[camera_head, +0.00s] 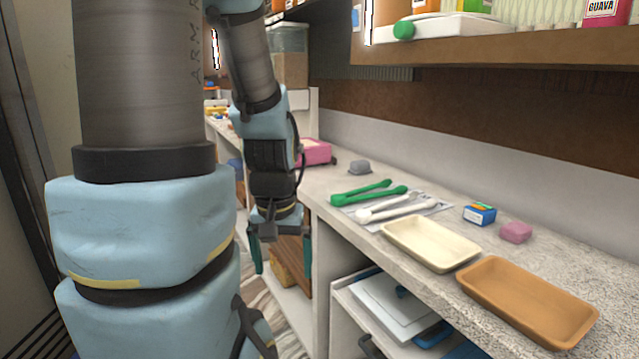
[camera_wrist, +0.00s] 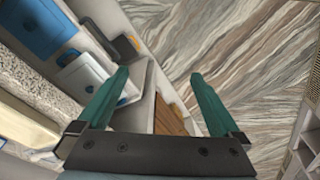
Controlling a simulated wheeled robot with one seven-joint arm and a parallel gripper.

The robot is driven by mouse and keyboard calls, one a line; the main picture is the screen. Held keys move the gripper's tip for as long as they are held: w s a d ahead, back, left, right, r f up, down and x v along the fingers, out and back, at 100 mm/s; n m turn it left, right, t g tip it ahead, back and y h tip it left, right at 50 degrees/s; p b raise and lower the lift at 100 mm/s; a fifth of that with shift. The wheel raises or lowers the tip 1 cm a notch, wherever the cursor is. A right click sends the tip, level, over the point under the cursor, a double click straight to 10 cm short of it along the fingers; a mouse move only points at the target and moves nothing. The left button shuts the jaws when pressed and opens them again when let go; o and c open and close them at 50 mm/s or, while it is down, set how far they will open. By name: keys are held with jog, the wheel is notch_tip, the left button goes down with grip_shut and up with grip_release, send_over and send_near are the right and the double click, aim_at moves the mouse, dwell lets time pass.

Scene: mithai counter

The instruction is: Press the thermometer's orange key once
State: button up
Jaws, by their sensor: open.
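I cannot pick out the thermometer or its orange key for certain in either view. In the wrist view, a dark grey object (camera_wrist: 126,47) with a small orange patch lies by the shelf under the counter; I cannot tell whether it is the thermometer. My gripper (camera_head: 282,262) hangs beside the counter's front edge, below the top, fingers pointing down.
The counter (camera_head: 345,222) bears green tongs (camera_head: 370,196), white tongs (camera_head: 398,207), a cream tray (camera_head: 430,262), a brown tray (camera_head: 525,318), a small blue box (camera_head: 480,216) and a pink block (camera_head: 516,233). A wall shelf (camera_head: 480,32) overhangs it. Pale and blue items fill the shelf below.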

jog(key=shift+c, duration=0.2)
grip_shut()
dwell(0.5)
dwell(0.9)
